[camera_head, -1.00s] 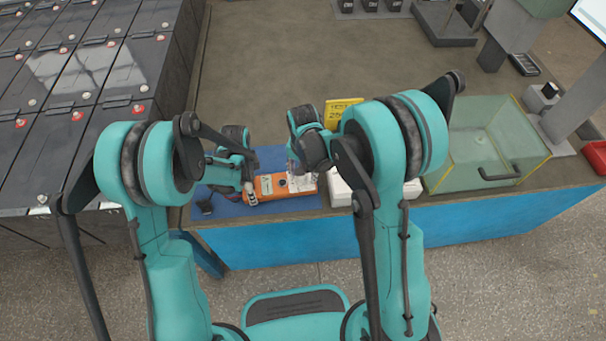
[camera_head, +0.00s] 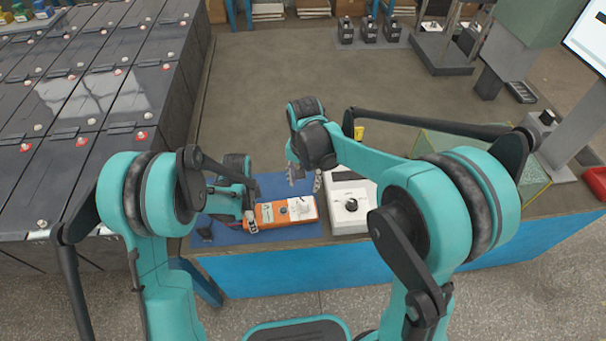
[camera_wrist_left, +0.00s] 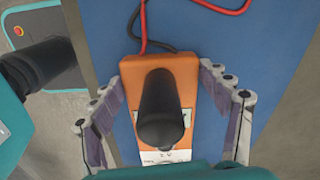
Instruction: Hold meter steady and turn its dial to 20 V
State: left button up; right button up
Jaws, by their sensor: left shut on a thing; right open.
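The orange meter (camera_head: 268,214) lies on a blue mat (camera_head: 272,183) near the bench's front edge. It has a white panel at its right end; its dial setting is too small to read. My left gripper (camera_head: 250,212) is shut on the meter, one finger along each long side, as the left wrist view shows. There, a dark rounded cylinder (camera_wrist_left: 160,110) covers the meter's (camera_wrist_left: 130,75) middle, and red and black leads (camera_wrist_left: 205,6) run from its end. My right gripper (camera_head: 305,180) is open and empty, above and behind the meter's right end, apart from it.
A white box with a black knob (camera_head: 350,205) stands just right of the meter. A clear tank (camera_head: 540,170) is farther right, partly behind my right arm. Dark battery rows (camera_head: 60,130) fill the left. The bench behind is mostly clear.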

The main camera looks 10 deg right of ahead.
pick_arm(q)
jog(key=o, duration=1.4)
jog(key=shift+r, duration=0.1)
notch_tip(320, 180, up, 12)
jog(key=shift+f, duration=0.1)
